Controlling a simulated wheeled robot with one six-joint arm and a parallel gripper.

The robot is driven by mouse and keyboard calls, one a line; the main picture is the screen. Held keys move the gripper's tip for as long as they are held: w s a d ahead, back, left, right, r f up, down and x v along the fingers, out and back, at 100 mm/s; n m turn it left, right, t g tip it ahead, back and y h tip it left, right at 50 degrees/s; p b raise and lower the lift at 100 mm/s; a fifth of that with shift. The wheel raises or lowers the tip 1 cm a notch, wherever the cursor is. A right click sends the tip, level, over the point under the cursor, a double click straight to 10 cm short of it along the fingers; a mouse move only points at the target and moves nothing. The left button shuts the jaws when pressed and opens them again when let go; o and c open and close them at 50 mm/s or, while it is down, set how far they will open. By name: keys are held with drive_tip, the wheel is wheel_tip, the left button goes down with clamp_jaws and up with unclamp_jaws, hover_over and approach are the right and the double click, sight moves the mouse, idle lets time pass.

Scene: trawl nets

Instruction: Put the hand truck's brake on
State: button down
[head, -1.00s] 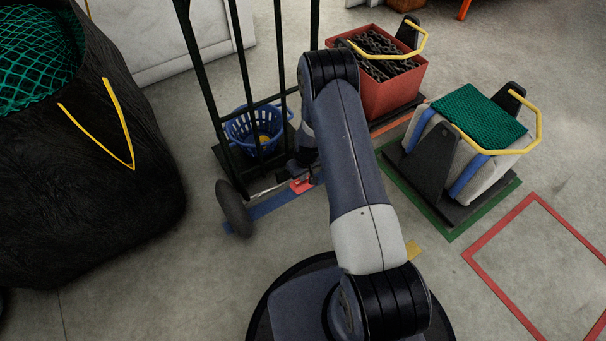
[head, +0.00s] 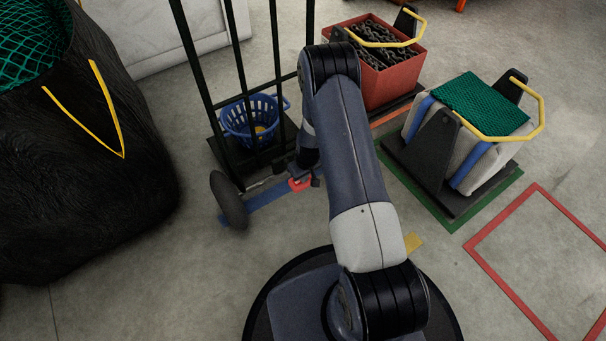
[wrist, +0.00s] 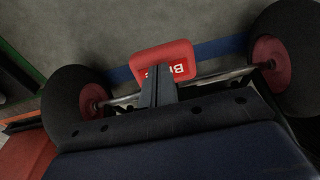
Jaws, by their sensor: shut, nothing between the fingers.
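The hand truck (head: 205,85) is a dark upright frame standing left of my arm. Its black wheel (head: 229,200) shows at the lower left; both wheels show in the wrist view (wrist: 75,105). The red brake pedal (head: 299,184) sits low by the axle. In the wrist view the red pedal (wrist: 178,55) carries white letters, partly covered by my fingers. My gripper (wrist: 158,75) is shut and empty, its fingertips over the pedal. I cannot tell whether they touch it. In the head view my gripper (head: 301,178) is partly hidden by my arm.
A blue basket (head: 250,122) is behind the truck's frame. A black net bag (head: 80,170) fills the left. A red crate of chain (head: 385,80) and a carrier with green netting (head: 480,105) stand right. Floor inside the red outline (head: 545,260) is clear.

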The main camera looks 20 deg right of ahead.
sight(306, 185)
drive_tip(key=shift+s+d+f+b, duration=0.1)
drive_tip(key=shift+s+f+b, duration=0.05)
drive_tip(key=shift+f+b, duration=0.6)
drive_tip(key=shift+s+f+b, duration=0.2)
drive_tip(key=shift+f+b, duration=0.4)
drive_tip(key=shift+f, duration=0.3)
drive_tip(key=shift+s+d+f+b, duration=0.1)
drive_tip(key=shift+s+f+b, duration=0.05)
drive_tip(key=shift+f+b, duration=0.6)
drive_tip(key=shift+f, duration=0.1)
